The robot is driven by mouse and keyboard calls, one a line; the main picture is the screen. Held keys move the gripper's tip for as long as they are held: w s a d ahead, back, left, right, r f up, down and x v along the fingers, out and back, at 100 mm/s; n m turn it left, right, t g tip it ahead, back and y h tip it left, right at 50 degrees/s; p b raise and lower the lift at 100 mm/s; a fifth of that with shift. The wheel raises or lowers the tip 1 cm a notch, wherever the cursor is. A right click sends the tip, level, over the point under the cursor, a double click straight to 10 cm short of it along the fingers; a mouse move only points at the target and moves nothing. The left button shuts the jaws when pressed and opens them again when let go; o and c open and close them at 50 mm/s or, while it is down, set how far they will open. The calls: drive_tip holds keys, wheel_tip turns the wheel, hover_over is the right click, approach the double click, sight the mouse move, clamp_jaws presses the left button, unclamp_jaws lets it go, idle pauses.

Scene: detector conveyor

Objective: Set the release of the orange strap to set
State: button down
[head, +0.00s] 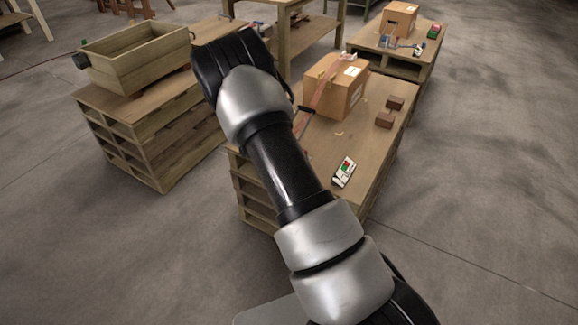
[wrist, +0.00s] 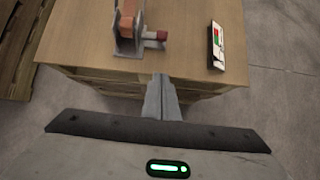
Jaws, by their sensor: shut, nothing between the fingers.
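In the head view the orange strap (head: 322,85) runs over a cardboard box (head: 345,98) and down towards the pallet-stand top. In the wrist view the strap (wrist: 128,18) enters a grey metal bracket (wrist: 127,48), the release, with a short bar ending in a red knob (wrist: 161,36) pointing right. My gripper (wrist: 162,80) is shut and empty, just in front of the stand's near edge, below the knob in the picture and apart from it. In the head view my arm hides the gripper and most of the release.
A white control box (wrist: 215,48) with red and green parts lies right of the release; it also shows in the head view (head: 344,172). Brown blocks (head: 395,103) lie farther back. A wooden crate (head: 137,55) stands on the left pallet stand. The floor (head: 490,170) at right is clear.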

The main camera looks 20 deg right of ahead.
drive_tip(key=shift+f, duration=0.3)
drive_tip(key=x, duration=0.3)
drive_tip(key=d+r+b+x, duration=0.1)
drive_tip(key=x, duration=0.3)
drive_tip(key=w+b+x, duration=0.1)
drive_tip(key=x, duration=0.2)
drive_tip(key=shift+w+d, duration=0.2)
drive_tip(key=shift+d, duration=0.2)
drive_tip(key=shift+w+d+r, duration=0.35)
drive_tip(key=shift+w+d, duration=0.05)
drive_tip(key=shift+d, duration=0.05)
